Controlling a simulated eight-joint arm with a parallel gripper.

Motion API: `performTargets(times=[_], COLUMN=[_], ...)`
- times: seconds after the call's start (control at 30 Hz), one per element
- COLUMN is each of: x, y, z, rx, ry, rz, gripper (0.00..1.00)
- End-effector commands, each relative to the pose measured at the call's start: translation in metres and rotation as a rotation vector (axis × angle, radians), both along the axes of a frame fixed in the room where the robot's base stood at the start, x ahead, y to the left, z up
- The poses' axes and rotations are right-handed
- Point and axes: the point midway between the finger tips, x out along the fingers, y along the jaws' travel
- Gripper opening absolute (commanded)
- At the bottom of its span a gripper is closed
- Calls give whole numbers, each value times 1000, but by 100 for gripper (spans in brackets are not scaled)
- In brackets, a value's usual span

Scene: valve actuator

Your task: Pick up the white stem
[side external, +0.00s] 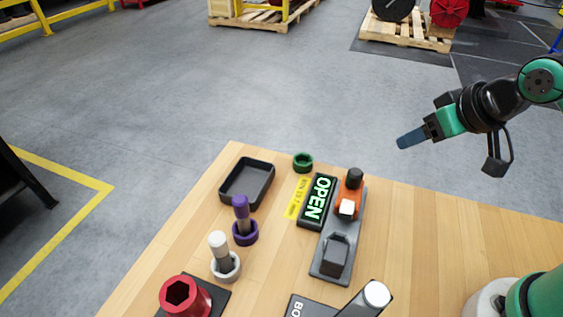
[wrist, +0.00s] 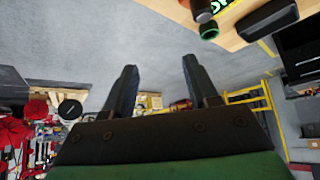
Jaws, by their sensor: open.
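The white stem (side external: 219,247) stands upright, tilted slightly, in a white ring-shaped holder (side external: 226,267) near the front left of the wooden table. It has a pale cap and a grey shaft. My gripper (side external: 402,142) is high above the far right of the table, well away from the stem. In the wrist view my gripper (wrist: 158,80) shows two dark fingers spread apart with nothing between them. The white stem is not visible in the wrist view.
A purple stem (side external: 241,212) stands in a purple holder behind the white one. Also on the table (side external: 420,235) are a black tray (side external: 247,186), green ring (side external: 303,162), OPEN sign (side external: 317,200), orange-and-black part (side external: 350,195), and red hexagonal-hole part (side external: 184,297). The table's right side is mostly clear.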

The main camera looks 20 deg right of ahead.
Motion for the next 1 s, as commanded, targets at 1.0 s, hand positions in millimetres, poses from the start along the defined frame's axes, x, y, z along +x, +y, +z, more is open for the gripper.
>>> performTargets(times=[1.0], x=[21], y=[228], z=[-15], rx=[-54], ry=[174], rz=[627], gripper=[67])
